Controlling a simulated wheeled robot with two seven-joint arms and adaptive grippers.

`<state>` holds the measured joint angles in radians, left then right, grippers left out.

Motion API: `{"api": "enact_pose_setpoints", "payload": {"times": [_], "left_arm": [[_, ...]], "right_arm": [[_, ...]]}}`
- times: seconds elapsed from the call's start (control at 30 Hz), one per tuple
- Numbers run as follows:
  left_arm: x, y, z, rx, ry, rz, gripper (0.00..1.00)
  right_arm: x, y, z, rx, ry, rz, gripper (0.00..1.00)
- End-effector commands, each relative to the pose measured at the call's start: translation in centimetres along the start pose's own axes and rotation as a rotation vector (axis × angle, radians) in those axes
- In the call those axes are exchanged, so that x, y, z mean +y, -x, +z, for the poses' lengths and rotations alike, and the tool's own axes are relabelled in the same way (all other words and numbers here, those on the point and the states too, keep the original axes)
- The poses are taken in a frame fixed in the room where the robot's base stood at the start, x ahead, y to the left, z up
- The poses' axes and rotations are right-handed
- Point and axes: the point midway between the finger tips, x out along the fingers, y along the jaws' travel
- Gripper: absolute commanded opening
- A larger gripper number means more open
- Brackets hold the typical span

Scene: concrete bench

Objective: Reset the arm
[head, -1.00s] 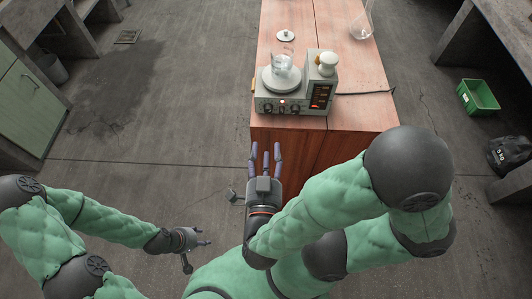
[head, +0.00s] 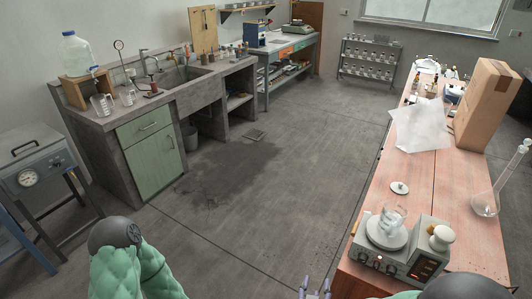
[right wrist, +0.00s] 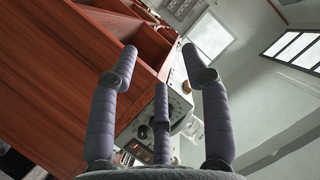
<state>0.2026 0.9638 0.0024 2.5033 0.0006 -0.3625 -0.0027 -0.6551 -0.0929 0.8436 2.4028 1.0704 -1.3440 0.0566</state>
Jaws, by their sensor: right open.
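My right gripper (head: 315,289) shows only as purple-grey fingertips at the bottom edge of the head view, beside the near left corner of the wooden table (head: 465,215). In the right wrist view its three fingers (right wrist: 159,66) are spread open with nothing between them. Behind the fingers, the stirrer's front panel (right wrist: 170,112) and the red wood are visible. In the head view, a green padded segment of my left arm (head: 125,265) rises at the lower left. My left gripper is out of view.
On the table, the hotplate stirrer (head: 412,257) carries a glass beaker (head: 392,219). A white lid (head: 399,187), a round flask (head: 485,204) and a cardboard box (head: 485,105) lie farther along. A concrete sink bench (head: 88,122) stands left. Open floor (head: 270,210) lies between.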

Motion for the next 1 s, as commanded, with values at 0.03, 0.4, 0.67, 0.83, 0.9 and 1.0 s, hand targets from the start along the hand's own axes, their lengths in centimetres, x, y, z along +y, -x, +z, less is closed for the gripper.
{"api": "enact_pose_setpoints", "payload": {"times": [0.03,0.4,0.67,0.83,0.9,1.0], "left_arm": [[0.1,0.3,0.0,0.000,0.000,0.000,0.48],[0.6,1.7,0.1,0.000,0.000,0.000,0.48],[0.9,2.6,0.1,0.000,0.000,0.000,0.48],[1.1,3.2,0.1,0.000,0.000,0.000,0.48],[1.2,3.4,0.1,0.000,0.000,0.000,0.48],[1.3,3.5,0.1,0.000,0.000,0.000,0.48]], "right_arm": [[0.0,-0.9,1.0,-0.057,0.020,0.007,0.48],[0.9,-5.1,10.5,-0.519,0.131,-0.014,0.48],[4.0,-4.9,17.5,-0.867,0.182,-0.039,0.48],[6.7,-3.2,21.5,-1.086,0.202,-0.068,0.48],[7.6,-2.5,22.7,-1.159,0.207,-0.081,0.48],[8.7,-1.4,24.0,-1.239,0.213,-0.100,0.48]]}}
